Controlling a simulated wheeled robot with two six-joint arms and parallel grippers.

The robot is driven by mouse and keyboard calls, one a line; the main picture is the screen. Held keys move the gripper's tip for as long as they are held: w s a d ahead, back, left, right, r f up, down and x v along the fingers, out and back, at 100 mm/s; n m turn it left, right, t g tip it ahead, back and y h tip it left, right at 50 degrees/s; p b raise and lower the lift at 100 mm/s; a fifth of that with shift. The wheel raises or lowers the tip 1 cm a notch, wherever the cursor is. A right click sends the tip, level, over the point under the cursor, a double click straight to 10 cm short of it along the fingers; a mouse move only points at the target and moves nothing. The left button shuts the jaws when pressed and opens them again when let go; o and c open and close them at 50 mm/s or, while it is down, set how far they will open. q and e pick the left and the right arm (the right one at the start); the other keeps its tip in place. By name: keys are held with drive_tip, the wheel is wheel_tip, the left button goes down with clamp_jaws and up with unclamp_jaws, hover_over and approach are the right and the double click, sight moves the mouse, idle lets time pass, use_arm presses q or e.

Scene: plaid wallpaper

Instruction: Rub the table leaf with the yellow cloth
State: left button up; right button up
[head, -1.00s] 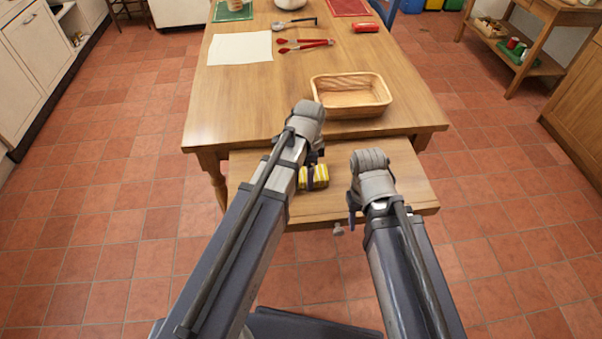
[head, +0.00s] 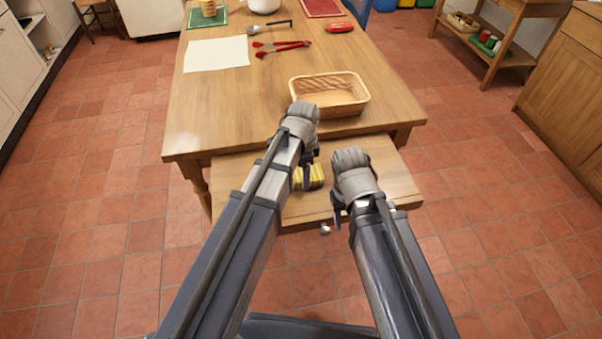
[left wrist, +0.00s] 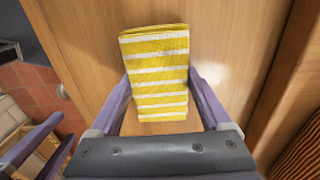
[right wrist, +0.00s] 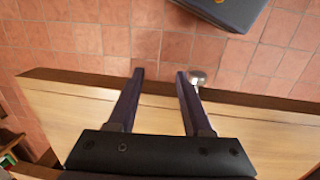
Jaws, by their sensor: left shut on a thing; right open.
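The table leaf (head: 400,190) is a wooden board at the near side of the table, a little lower than its top. The yellow cloth (left wrist: 158,45), folded with white stripes, lies on the leaf. It also shows in the head view (head: 317,175), partly hidden by my left gripper (head: 306,178). In the left wrist view, my left gripper (left wrist: 158,85) has its fingers on both sides of the cloth, shut on it. My right gripper (head: 337,214) is open and empty at the leaf's front edge. In the right wrist view its fingers (right wrist: 159,75) point over that edge, near a small round knob (right wrist: 198,76).
On the table top (head: 225,110) stand a wicker basket (head: 330,105), red tongs (head: 282,48), a white sheet (head: 216,54) and a red object (head: 340,27). The basket is close behind my left gripper. The leaf is bare around the cloth.

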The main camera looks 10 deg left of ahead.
use_arm(q)
drive_tip(key=shift+d, duration=0.1)
wheel_tip(320, 180, up, 6)
drive_tip(key=p, duration=0.6)
wheel_tip(320, 180, up, 3)
drive_tip(key=p, duration=0.3)
idle(0.4)
